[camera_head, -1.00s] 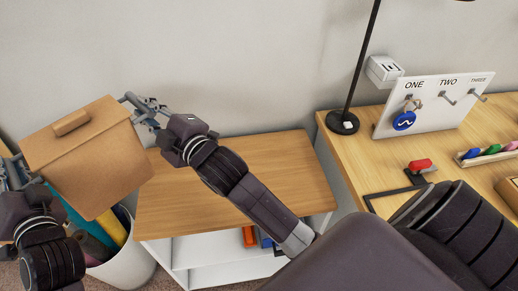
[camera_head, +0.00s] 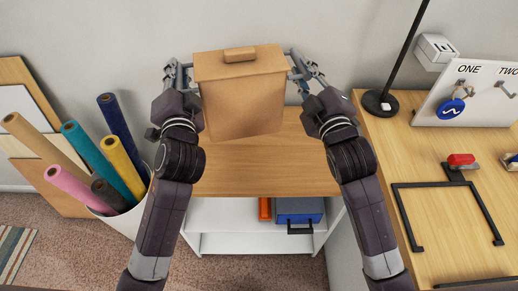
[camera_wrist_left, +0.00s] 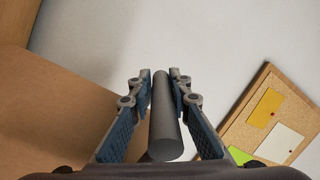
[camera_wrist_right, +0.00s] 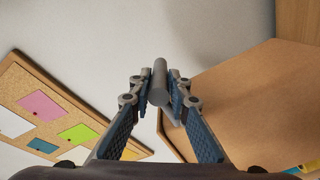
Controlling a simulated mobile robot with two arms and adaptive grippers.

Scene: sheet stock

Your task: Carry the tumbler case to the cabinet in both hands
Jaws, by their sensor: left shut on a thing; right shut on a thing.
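The tumbler case (camera_head: 243,105) is a tan cardboard-like box with a lid and a top grip. It is roughly level in the head view, in front of the wall and over the rear of the cabinet's wooden top (camera_head: 260,165). I cannot tell whether it touches the top. My left gripper (camera_head: 183,76) is shut on the dark grey side handle (camera_wrist_left: 165,115) at the case's left. My right gripper (camera_head: 303,72) is shut on the other side handle (camera_wrist_right: 159,85) at its right. The case wall (camera_wrist_right: 250,90) also shows in the right wrist view.
A white bin (camera_head: 132,215) with several coloured rolls stands left of the cabinet. A blue box (camera_head: 298,210) and an orange item (camera_head: 265,208) sit on the cabinet's shelf. The desk (camera_head: 395,160) at right carries a lamp (camera_head: 380,102) and a hook board (camera_head: 470,110).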

